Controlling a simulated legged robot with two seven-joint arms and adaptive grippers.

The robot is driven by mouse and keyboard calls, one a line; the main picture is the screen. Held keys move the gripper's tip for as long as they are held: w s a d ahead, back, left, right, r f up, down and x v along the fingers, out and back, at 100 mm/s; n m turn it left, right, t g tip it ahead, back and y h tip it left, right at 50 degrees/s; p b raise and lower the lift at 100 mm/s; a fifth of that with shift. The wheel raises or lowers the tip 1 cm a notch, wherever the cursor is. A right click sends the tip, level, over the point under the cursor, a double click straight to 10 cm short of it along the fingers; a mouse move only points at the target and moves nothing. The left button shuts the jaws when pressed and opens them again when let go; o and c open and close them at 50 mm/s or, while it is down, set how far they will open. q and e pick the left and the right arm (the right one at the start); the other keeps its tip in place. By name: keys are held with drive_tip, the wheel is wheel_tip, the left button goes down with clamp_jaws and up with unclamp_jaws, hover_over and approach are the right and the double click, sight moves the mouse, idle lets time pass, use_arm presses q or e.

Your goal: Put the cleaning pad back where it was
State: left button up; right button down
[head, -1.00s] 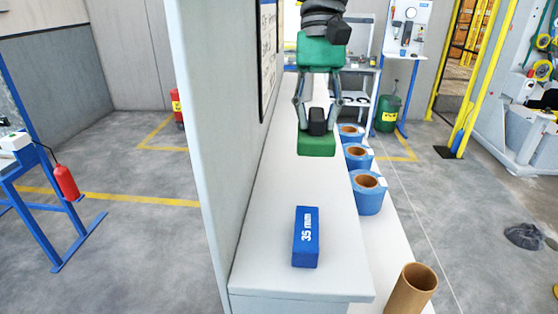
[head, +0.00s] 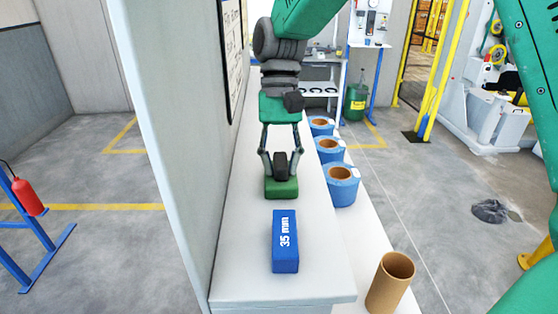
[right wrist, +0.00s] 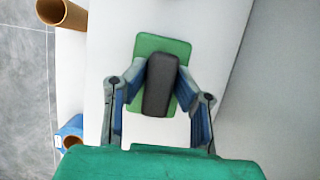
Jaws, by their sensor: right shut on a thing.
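The cleaning pad is a green block (head: 281,188) with a black grip on top. My right gripper (head: 281,166) comes down from the top of the head view and is shut on the black grip. In the right wrist view the pad (right wrist: 150,46) shows between the fingers, with the grip upright in the picture. The pad is over the white shelf (head: 240,270), just behind the blue block (head: 285,250) marked 35 mm. I cannot tell whether the pad touches the shelf. My left gripper is not in view.
A grey wall panel (head: 175,150) runs along the shelf's left side. Blue-wrapped coils (head: 341,190) stand in a row on the lower right ledge. A brown cardboard tube (head: 388,285) stands at the front right. The shelf in front of the blue block is clear.

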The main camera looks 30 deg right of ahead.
drive_tip(key=c, duration=1.3)
unclamp_jaws()
drive_tip(key=shift+w+f, duration=0.1)
drive_tip(key=shift+a, duration=0.1)
drive_tip(key=shift+r, duration=0.25)
drive_tip(key=v, duration=1.1)
drive_tip(key=shift+w+d+r+b, duration=0.15)
drive_tip(key=shift+d+r+b, duration=0.05)
drive_tip(key=shift+r+b, duration=0.1)
